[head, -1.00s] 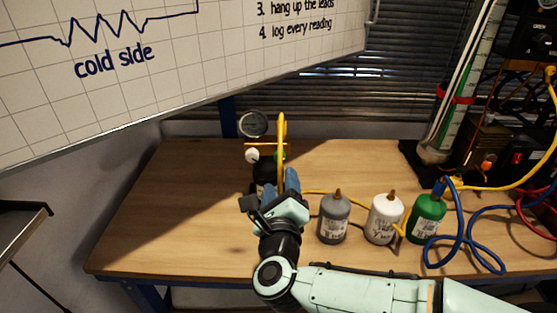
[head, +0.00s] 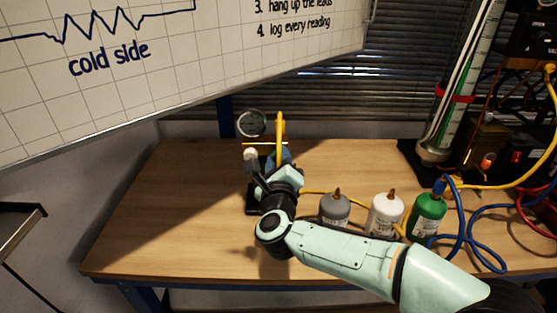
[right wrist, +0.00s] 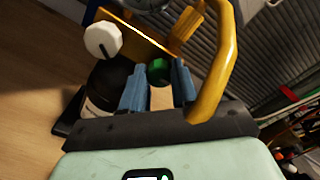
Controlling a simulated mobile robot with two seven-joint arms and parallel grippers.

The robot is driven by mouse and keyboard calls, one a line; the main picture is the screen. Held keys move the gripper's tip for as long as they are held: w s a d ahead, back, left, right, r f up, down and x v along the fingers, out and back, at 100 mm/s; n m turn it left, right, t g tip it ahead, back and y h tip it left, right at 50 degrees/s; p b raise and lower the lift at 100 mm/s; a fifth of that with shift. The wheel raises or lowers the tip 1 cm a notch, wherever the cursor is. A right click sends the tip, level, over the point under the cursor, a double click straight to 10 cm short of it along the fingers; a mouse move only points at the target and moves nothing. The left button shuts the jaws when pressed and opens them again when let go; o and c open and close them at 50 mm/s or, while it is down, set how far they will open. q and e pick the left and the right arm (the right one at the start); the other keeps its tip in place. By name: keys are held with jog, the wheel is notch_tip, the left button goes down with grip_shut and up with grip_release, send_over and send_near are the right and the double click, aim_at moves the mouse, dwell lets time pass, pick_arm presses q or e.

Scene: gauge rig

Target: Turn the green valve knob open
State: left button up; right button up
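The green valve knob (right wrist: 158,70) shows in the right wrist view, small and round, on the gauge rig below an orange-yellow bar. My right gripper (right wrist: 160,78) is open, its two blue fingers on either side of the knob near their tips. I see a gap between the fingers, and cannot tell whether either touches the knob. In the head view my right gripper (head: 280,160) is at the rig and hides the green knob. The rig's round gauge (head: 252,123) stands behind it. A white knob (right wrist: 102,40) is left of the green one. My left gripper is out of view.
A yellow hose (right wrist: 224,65) arches close beside the right finger. A black cylinder (right wrist: 106,84) stands left of the fingers. Grey (head: 335,208), white (head: 384,213) and green (head: 428,214) bottles stand close to my right arm. The table's left part is clear.

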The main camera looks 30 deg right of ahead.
grip_shut()
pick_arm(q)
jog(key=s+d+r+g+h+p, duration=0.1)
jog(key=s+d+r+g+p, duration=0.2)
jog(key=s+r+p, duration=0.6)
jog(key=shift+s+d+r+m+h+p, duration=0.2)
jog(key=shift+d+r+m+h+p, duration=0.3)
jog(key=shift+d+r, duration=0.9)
pick_arm(e)
jog(key=shift+n, duration=9)
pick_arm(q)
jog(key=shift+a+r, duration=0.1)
pick_arm(e)
jog(key=o, duration=0.9)
grip_release()
